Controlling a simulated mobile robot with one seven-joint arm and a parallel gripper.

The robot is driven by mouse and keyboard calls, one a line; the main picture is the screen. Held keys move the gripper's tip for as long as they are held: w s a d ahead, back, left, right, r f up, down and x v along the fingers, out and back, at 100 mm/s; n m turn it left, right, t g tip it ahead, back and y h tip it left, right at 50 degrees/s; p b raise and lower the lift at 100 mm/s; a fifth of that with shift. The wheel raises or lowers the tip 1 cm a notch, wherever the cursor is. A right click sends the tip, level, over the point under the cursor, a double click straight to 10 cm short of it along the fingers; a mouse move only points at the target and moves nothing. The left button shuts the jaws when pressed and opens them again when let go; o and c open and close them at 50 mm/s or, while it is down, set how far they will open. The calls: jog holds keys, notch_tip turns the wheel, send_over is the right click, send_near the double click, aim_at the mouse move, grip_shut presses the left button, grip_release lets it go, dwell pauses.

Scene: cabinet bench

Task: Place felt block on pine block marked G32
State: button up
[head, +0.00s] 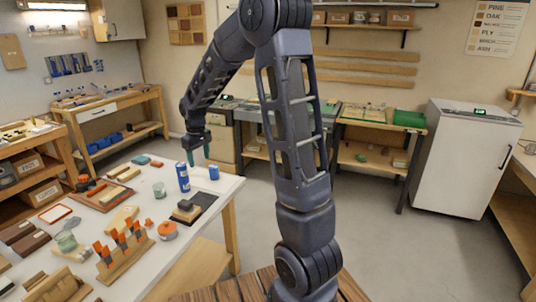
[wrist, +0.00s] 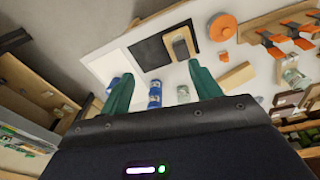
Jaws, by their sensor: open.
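My gripper (head: 198,160) is open and empty, above the far end of the white bench near two blue cylinders. Its two green fingers stand apart in the wrist view (wrist: 160,85). A pale wooden block (head: 187,215), possibly the pine block, lies on a black mat (head: 204,203). Another pale block (head: 123,218) lies farther left. No G32 marking is readable.
A tall blue can (head: 183,178) and a short blue cylinder (head: 214,173) stand near my gripper. A clear glass (head: 159,190), an orange disc (head: 167,231) and a rack of orange-handled tools (head: 123,255) crowd the left. The bench's right edge (head: 236,190) is close to the mat.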

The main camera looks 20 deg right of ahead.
jog(key=s+d+r+m+t, duration=0.1)
jog(key=s+d+r+m, duration=0.1)
jog(key=s+d+r, duration=0.5)
jog(key=s+d+r+m+t, duration=0.1)
jog(key=s+d+r, duration=0.35)
jog(key=s, duration=0.35)
jog(key=s+d+m, duration=0.2)
jog(key=s, duration=0.6)
jog(key=s+d+r+m+t, duration=0.1)
jog(key=s+d, duration=0.2)
jog(key=s, duration=0.5)
jog(key=shift+d+m, duration=0.25)
jog(key=shift+m, duration=0.15)
